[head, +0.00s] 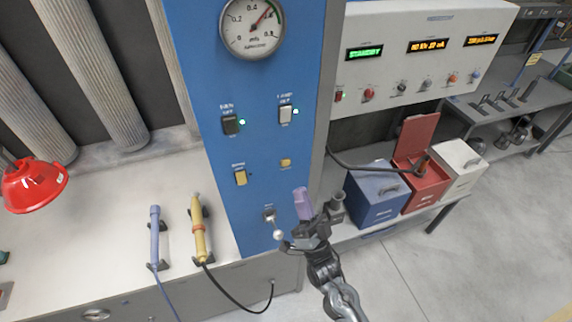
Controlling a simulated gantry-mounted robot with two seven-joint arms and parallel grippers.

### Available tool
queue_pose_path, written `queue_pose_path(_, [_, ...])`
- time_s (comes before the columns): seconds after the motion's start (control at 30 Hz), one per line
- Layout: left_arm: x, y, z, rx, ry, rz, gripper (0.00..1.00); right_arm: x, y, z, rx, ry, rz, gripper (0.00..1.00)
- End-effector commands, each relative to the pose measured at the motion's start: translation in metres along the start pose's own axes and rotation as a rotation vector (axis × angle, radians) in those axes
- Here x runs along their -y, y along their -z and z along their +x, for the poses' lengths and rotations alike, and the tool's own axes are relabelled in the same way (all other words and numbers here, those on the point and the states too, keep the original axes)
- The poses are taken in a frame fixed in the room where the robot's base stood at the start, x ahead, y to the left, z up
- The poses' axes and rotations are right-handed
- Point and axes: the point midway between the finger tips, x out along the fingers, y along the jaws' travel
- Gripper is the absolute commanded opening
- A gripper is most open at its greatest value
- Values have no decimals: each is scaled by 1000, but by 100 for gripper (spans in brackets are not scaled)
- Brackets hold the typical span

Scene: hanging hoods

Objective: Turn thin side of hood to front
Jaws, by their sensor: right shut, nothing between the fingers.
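A glossy red, rounded, hood-like thing (34,187) shows at the left edge of the head view, above the pale bench. Its left part is cut off by the picture edge, and I cannot tell which side of it is thin. My right gripper (308,230) is at the lower middle, in front of the lower edge of the blue panel, far to the right of the red thing. It is shut with nothing held. A purple piece (303,204) shows right above it; I cannot tell whether it belongs to the gripper. My left gripper is out of view.
The blue panel (245,150) carries a round gauge (252,27) and several switches. A blue tool (155,236) and a yellow tool (199,230) stand in holders on the bench (105,190). Blue (374,200), red (421,185) and white (463,166) boxes stand right.

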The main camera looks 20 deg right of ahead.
Motion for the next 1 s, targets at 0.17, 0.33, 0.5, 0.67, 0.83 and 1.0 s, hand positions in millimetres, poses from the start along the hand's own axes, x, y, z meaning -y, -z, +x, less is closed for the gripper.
queue_pose_path(0.17, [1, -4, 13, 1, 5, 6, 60, -13, -13, 14, -2, 1, 0, 0])
queue_pose_path(0.33, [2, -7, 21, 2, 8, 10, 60, -22, -22, 28, -3, 1, 0, 0])
queue_pose_path(0.5, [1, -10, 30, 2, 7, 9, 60, -30, -30, 38, -1, 0, 0, 0])
queue_pose_path(0.67, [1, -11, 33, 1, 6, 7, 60, -34, -34, 45, 0, 0, 1, 0])
queue_pose_path(0.83, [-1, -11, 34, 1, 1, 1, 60, -35, -35, 48, 0, 0, 1, 0])
queue_pose_path(1.0, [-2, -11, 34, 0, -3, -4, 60, -35, -35, 48, 0, 0, 0, 0])
